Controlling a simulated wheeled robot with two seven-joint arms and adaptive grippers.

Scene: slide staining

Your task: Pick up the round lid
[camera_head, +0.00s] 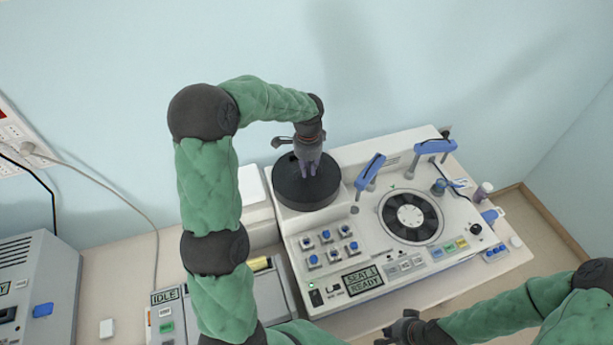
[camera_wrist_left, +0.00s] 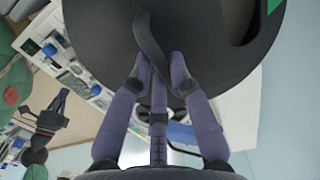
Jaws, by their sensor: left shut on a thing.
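The round lid (camera_head: 291,192) is a dark grey disc at the back left of the white staining machine. In the left wrist view the lid (camera_wrist_left: 217,48) fills the upper middle, with a curved dark handle across it. My left gripper (camera_head: 309,170) points down from above the lid. Its purple fingers (camera_wrist_left: 157,68) are shut on the lid's handle. I cannot tell whether the lid rests on the machine or is slightly raised. My right gripper (camera_head: 388,335) is low at the front, away from the lid; its finger opening is unclear.
The white machine (camera_head: 375,155) has a round slide rotor (camera_head: 410,216), blue-handled levers (camera_head: 370,170) and several buttons. A display (camera_head: 362,280) reads "SEAT.1 READY". A grey device (camera_head: 40,290) stands at far left. The pale blue wall is close behind the machine.

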